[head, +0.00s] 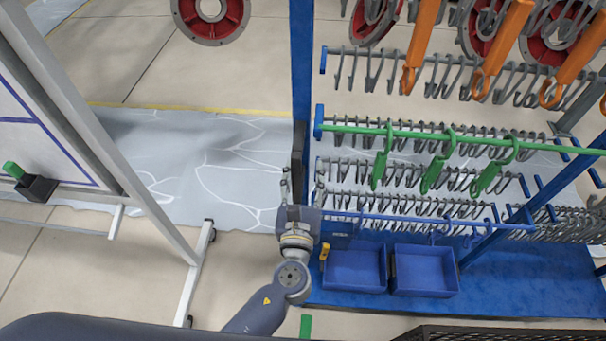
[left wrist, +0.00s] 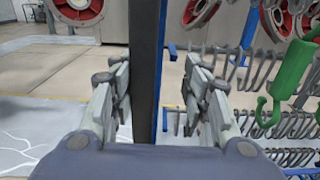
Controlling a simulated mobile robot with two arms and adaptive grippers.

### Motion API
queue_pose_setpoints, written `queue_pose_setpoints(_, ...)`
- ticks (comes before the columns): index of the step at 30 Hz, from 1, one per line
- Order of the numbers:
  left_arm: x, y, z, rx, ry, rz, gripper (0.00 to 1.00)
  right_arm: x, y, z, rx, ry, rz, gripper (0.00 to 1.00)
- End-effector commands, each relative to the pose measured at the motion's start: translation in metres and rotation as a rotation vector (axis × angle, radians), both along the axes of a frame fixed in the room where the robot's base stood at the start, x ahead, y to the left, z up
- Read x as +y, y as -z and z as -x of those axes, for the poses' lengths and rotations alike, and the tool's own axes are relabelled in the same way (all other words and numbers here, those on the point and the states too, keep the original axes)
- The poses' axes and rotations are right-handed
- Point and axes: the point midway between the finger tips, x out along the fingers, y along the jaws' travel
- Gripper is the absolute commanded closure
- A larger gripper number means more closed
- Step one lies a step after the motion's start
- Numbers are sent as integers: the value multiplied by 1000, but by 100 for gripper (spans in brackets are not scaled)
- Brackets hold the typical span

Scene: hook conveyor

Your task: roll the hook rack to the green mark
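The hook rack is a blue frame with a tall post (head: 302,70), several rows of grey hooks (head: 400,172) and a blue base (head: 520,283). A small green strip (head: 306,325) lies on the floor in front of the rack's near left corner and looks like the green mark. My left gripper (head: 302,188) is open at the rack's left post. In the left wrist view its fingers (left wrist: 160,95) stand on either side of the dark-faced post (left wrist: 146,70), with a gap on the right. My right gripper is not in view.
Two blue bins (head: 355,270) sit on the rack's base. Green hooks (head: 437,172) and orange hooks (head: 492,55) hang on the right. A white board on a grey stand (head: 120,180) is at left. A dark mesh edge (head: 510,334) is at bottom right.

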Motion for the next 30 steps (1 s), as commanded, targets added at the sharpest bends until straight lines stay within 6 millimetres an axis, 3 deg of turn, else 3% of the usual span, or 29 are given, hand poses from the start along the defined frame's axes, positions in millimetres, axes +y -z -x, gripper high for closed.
queue_pose_setpoints(8, -5, 1, 15, 3, 13, 3, 62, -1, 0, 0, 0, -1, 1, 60)
queue_pose_setpoints(22, 4, 1, 105, 4, 3, 1, 62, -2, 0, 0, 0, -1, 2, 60)
queue_pose_setpoints(30, 6, 0, 120, 1, 0, 3, 62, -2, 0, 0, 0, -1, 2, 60)
